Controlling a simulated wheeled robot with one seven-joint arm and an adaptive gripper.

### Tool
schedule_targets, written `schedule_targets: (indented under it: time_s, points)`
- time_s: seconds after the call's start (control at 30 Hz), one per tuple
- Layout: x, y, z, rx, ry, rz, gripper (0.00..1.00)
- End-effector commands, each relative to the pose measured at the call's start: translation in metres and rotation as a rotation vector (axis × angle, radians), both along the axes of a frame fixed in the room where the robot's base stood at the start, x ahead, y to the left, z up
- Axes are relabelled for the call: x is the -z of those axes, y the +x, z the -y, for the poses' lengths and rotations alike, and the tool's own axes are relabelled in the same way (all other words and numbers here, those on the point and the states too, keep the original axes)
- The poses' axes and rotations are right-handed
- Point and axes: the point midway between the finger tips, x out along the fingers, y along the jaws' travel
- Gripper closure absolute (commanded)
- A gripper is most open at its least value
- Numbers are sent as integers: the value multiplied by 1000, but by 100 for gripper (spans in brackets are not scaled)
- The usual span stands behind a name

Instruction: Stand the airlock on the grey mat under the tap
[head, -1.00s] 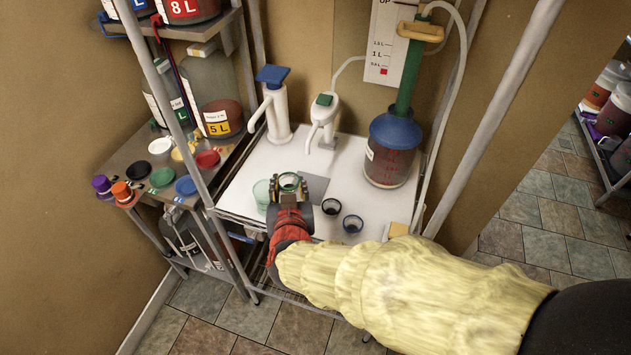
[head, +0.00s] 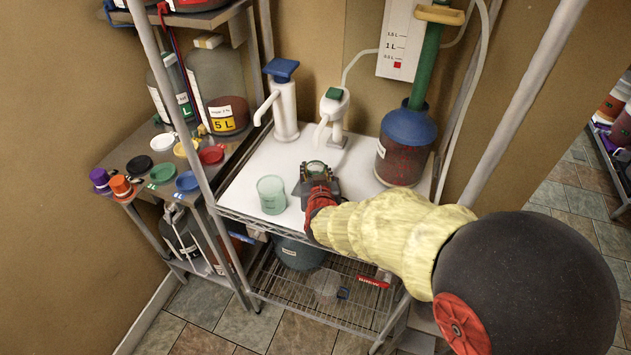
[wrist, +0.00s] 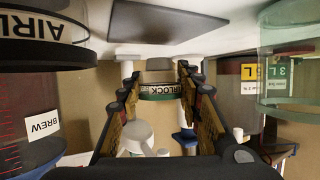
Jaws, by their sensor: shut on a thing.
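The airlock (head: 315,168) is a small clear cup with a green band, and its label shows in the wrist view (wrist: 160,92). My gripper (head: 317,174) is shut on its sides. The grey mat (wrist: 155,20) lies on the white top in the wrist view, apart from the airlock in that picture. The tap (head: 335,108), white with a green top, stands just behind the gripper. I cannot tell how high the airlock is above the surface.
A pale green cup (head: 271,195) stands left of my gripper. Colored lids lie on the left shelf.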

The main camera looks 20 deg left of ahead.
Motion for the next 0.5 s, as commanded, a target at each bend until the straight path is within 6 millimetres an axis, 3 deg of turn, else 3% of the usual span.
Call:
schedule_targets:
  time_s: [0.03, 0.13, 0.5]
  points:
    - [15, -2, 0, -1, -5, -5, 82]
    - [26, -2, 0, -2, -3, -3, 82]
    - [28, -2, 0, -2, -2, -2, 82]
